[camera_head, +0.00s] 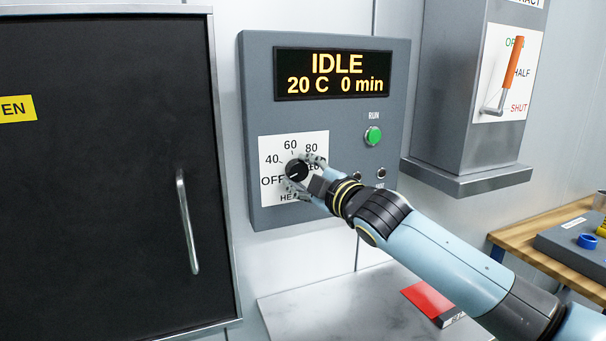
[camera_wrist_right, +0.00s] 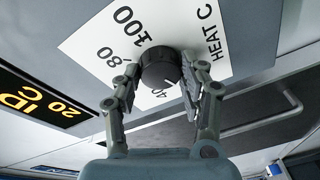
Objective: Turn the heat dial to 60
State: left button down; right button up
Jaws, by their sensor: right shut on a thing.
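The heat dial (camera_head: 296,170) is a round black knob on a white plate (camera_head: 268,149) marked OFF, 40, 60, 80 and 100. Its pale mark appears to point toward OFF at the lower left. My right gripper (camera_head: 298,172) is at the dial, its fingers shut on the knob from both sides. The display (camera_head: 346,74) reads IDLE, 20 C, 0 min. My left gripper is not in view.
A green RUN button (camera_head: 373,136) and a smaller dark knob (camera_head: 382,173) are on the same grey panel. A dark door (camera_head: 100,120) with a bar handle (camera_head: 188,222) is at left. An orange lever (camera_head: 507,70) is at upper right. A metal ledge (camera_head: 330,310) lies below.

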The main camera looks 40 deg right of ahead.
jog(key=shift+f+m+b, duration=0.25)
jog(key=shift+m+b, duration=0.35)
jog(key=shift+b, duration=0.25)
jog(key=m+h+b, duration=0.1)
jog(key=m+b, duration=0.4)
jog(key=m+t+h+b, duration=0.1)
jog(key=m+b, duration=0.4)
jog(key=b, duration=0.1)
jog(key=m+b, duration=0.5)
jog(key=shift+a+f+m+t+h+b, duration=0.1)
jog(key=shift+f+m+t+h+b, duration=0.2)
jog(key=shift+h, duration=0.1)
jog(key=shift+r+m+h+b, duration=0.1)
jog(key=shift+m+h+b, duration=0.25)
jog(key=shift+m+b, duration=0.75)
jog(key=shift+r+m+h+b, duration=0.1)
jog(key=shift+m+h+b, duration=0.35)
jog(key=shift+m, duration=1.15)
jog(key=o, duration=1.2)
jog(key=shift+r, duration=0.1)
jog(key=shift+c, duration=0.2)
